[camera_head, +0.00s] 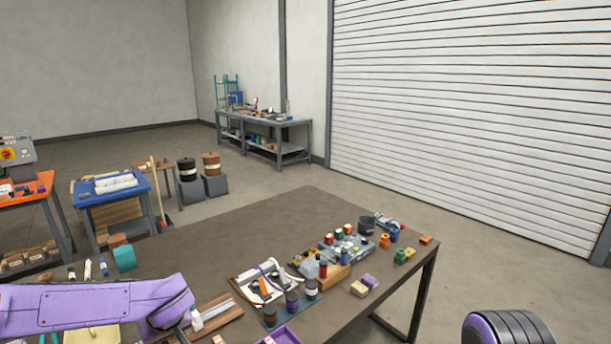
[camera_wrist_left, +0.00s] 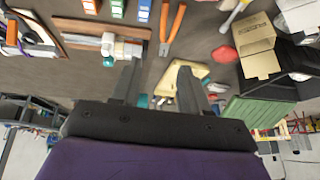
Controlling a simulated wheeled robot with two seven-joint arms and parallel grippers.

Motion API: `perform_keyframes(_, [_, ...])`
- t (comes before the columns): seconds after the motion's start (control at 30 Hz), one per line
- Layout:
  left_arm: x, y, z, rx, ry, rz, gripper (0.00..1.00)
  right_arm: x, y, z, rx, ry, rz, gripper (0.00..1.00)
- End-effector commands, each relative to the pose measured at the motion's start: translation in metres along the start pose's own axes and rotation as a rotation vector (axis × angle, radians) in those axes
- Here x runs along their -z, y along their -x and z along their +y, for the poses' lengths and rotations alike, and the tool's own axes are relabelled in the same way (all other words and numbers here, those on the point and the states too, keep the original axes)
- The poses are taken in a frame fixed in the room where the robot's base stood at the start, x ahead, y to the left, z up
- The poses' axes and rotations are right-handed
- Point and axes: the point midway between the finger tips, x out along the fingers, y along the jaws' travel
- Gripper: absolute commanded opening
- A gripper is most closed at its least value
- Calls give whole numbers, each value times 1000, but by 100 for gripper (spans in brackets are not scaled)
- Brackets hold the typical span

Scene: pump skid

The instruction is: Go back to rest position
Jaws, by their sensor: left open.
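My left arm (camera_head: 90,306) is purple and reaches in from the left over the near edge of the dark table (camera_head: 210,235). In the left wrist view my left gripper (camera_wrist_left: 158,70) is open, with its two dark fingers apart and nothing held between them. It hangs above the cluttered tabletop. A pale yellow item (camera_wrist_left: 190,72) lies beyond the fingers and is partly covered by the right one. A white cylindrical fitting (camera_wrist_left: 122,47) lies close to the left fingertip. My right gripper is not in view.
Orange-handled pliers (camera_wrist_left: 173,25), a cardboard box (camera_wrist_left: 257,45) and a green box (camera_wrist_left: 262,103) lie around the left gripper. A white tray (camera_head: 262,281) and several small parts crowd the table's right half. The table's far middle is bare. A blue cart (camera_head: 110,186) stands beyond.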

Motion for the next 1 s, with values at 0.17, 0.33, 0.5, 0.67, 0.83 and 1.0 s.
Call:
perform_keyframes(0.17, [-38,-34,-7,60,-18,68,45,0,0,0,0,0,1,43])
perform_keyframes(0.33, [-93,-73,-24,87,-52,156,45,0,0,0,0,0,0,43])
perform_keyframes(0.5, [-170,-110,-60,49,-110,202,45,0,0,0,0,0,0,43])
perform_keyframes(0.67, [-247,-128,-113,-20,-150,142,45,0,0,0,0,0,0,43])
perform_keyframes(0.83, [-309,-125,-170,-54,-160,9,45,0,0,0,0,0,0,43])
perform_keyframes(1.0, [-350,-153,-194,-57,-139,-69,45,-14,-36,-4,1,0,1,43])
